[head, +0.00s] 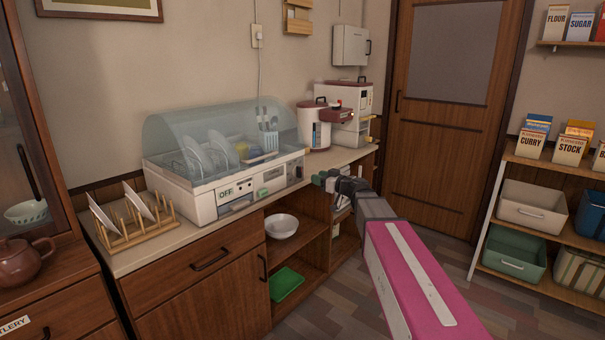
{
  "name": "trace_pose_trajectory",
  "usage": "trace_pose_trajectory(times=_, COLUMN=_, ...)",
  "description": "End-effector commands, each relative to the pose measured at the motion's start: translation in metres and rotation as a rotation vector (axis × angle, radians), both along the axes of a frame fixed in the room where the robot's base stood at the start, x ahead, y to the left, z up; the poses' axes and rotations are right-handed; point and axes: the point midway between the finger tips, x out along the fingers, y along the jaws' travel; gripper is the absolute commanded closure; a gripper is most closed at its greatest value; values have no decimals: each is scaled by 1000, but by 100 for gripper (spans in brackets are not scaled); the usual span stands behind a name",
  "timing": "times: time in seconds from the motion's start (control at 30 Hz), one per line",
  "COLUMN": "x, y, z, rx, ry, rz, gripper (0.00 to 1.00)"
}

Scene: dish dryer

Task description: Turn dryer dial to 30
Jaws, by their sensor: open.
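The dish dryer (176,192) stands on the counter, white with a clear bluish domed lid. Its front panel carries an "OFF" marking (226,193) at the left and a small green part (262,193) near the middle. The panel details are too small to tell which part is the dial or where its pointer stands. My gripper (320,180) is at the end of my arm, right of the dryer's front panel as seen here. It is open and appears apart from the dryer. My gripper hides part of the counter front behind it.
Plates and cups sit inside the dryer. A wooden plate rack (135,234) stands left of it, and a red-and-white appliance (313,127) right of it. Below are open shelves with a white bowl (281,226) and green tray (286,283). Floor is clear before the door (433,145).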

Motion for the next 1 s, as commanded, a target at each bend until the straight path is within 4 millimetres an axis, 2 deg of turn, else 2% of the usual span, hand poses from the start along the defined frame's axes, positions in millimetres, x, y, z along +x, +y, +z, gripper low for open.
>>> trace_pose_trajectory(times=0.3, x=37, y=45, z=0, rx=0, ry=2, rz=3, gripper=60)
trace_pose_trajectory(times=0.5, x=52, y=65, z=0, rx=0, ry=2, rz=2, gripper=60)
trace_pose_trajectory(times=0.7, x=58, y=74, z=0, rx=0, ry=3, rz=1, gripper=60)
trace_pose_trajectory(times=0.97, x=58, y=75, z=0, rx=0, ry=3, rz=1, gripper=60)
trace_pose_trajectory(times=1.0, x=58, y=75, z=0, rx=0, ry=3, rz=1, gripper=66)
